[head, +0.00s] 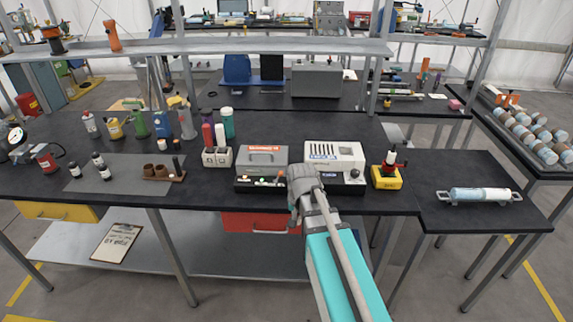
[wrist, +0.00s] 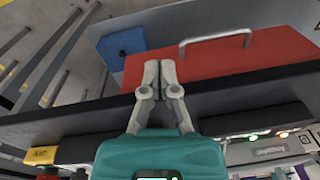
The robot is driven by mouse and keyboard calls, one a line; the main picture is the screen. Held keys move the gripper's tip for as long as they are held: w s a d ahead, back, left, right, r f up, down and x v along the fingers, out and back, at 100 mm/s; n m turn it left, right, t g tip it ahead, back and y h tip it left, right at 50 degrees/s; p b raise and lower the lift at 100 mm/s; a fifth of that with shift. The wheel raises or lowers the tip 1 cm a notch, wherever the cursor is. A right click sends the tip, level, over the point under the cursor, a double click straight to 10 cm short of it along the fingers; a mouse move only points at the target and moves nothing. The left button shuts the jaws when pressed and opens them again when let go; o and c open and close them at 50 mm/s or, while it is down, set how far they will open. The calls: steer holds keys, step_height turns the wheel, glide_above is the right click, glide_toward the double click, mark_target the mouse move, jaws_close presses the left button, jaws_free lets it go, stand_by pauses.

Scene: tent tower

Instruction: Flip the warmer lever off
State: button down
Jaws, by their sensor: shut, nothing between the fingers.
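The grey box with a red label (head: 262,157) may be the warmer; I cannot read the label surely. It stands at the middle of the dark bench, on a dark base (head: 243,186) with small lights and knobs along its front. I cannot make out a lever for certain. My gripper (head: 301,172) is at the bench's front edge, between this unit and the white machine (head: 335,154), hiding part of both fronts. In the wrist view my gripper (wrist: 160,68) is shut and empty, its fingertips showing against a red drawer front.
The red drawer (wrist: 225,60) with its grey handle and a blue drawer (wrist: 122,45) lie under the bench. A yellow box with a red-and-black top (head: 386,178) stands to the right. Cups and bottles fill the bench's left.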

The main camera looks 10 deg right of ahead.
mark_target(278, 177)
steer(key=w+d+r+m+p, duration=0.2)
steer(key=w+r+m+p, duration=0.3)
steer(key=w, duration=0.4)
steer(key=w+d+r+m+t+p, duration=0.1)
steer(key=w+d+r+m+p, duration=0.2)
steer(key=w+r+m+p, duration=0.3)
step_height(278, 177, up, 2)
steer(key=w, duration=0.2)
steer(key=shift+w+d+y+p, duration=0.3)
steer(key=shift+w+y, duration=0.05)
steer(key=shift+y, duration=0.05)
steer(key=shift+f, duration=0.1)
steer(key=f+b, duration=0.3)
steer(key=w+f+b, duration=0.1)
steer(key=f+b, duration=0.2)
steer(key=a+f+b, duration=0.1)
steer(key=f+b, duration=0.2)
steer(key=b, duration=0.1)
steer(key=shift+w+f, duration=0.4)
steer(key=shift+s+a+r+p, duration=0.15)
steer(key=shift+a+r+p, duration=0.2)
steer(key=shift+a, duration=0.2)
steer(key=shift+s+a+r+p, duration=0.15)
steer(key=shift+a+r+p, duration=0.2)
steer(key=shift+a, duration=0.2)
steer(key=shift+s+a+r, duration=0.15)
steer(key=shift+a+r, duration=0.05)
steer(key=shift+a, duration=0.5)
steer(key=shift+d, duration=0.2)
